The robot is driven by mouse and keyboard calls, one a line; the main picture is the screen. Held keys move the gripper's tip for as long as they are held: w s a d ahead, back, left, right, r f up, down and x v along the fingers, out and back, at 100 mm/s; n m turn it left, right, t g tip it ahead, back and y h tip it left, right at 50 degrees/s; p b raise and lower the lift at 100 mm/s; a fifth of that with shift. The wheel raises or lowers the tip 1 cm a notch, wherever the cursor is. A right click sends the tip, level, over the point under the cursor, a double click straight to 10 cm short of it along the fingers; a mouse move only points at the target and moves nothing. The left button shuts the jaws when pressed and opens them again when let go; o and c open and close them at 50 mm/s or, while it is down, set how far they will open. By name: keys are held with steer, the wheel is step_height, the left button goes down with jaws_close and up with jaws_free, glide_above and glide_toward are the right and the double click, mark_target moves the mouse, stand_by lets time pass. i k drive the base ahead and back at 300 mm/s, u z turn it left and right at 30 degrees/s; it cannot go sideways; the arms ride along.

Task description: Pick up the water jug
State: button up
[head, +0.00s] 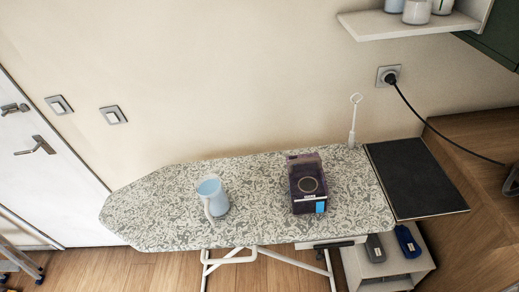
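The water jug (213,197) is light blue and white, with a handle on its lower left side. It stands upright on the patterned ironing board (155,212), left of the board's middle. Nothing touches it, and its top opening faces up toward the camera. My gripper is not in view, so its state and its distance from the jug do not show.
A dark purple box (307,184) stands right of the jug. A white rod (353,120) rises behind the board's right end. A dark panel (414,177) adjoins that end. A wall shelf (405,24) hangs upper right; a cord (430,124) droops below it. The board's left end is clear.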

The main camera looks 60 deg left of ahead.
mark_target(210, 189)
steer(key=z, duration=1.3)
steer(key=k, duration=2)
steer(key=u, duration=1.7)
steer(key=i, duration=1)
steer(key=z, duration=0.05)
